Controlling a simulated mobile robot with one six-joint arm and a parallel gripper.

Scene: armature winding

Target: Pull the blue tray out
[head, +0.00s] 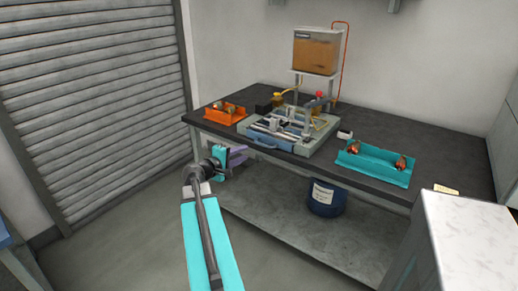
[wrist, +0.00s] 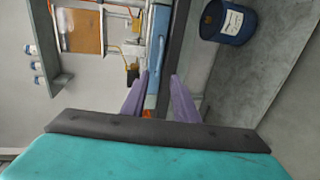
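The blue tray (head: 268,142) is a shallow tray with a handle on its front, set under the winding fixture at the bench's front edge. In the wrist view its blue front (wrist: 158,40) runs up the picture, just beyond the fingertips. My gripper (head: 238,154) has purple fingers and sits just in front of the bench edge, left of the tray's handle. In the wrist view the gripper (wrist: 160,75) is open, with a clear gap between its fingers and nothing held. I cannot tell how far the fingertips are from the handle.
An orange tray (head: 226,113) with copper parts stands on the bench at left. A teal tray (head: 374,174) with copper-coloured parts stands at right. A blue drum (head: 326,199) is under the bench. A white-topped cabinet (head: 468,232) is at front right. Floor before the bench is open.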

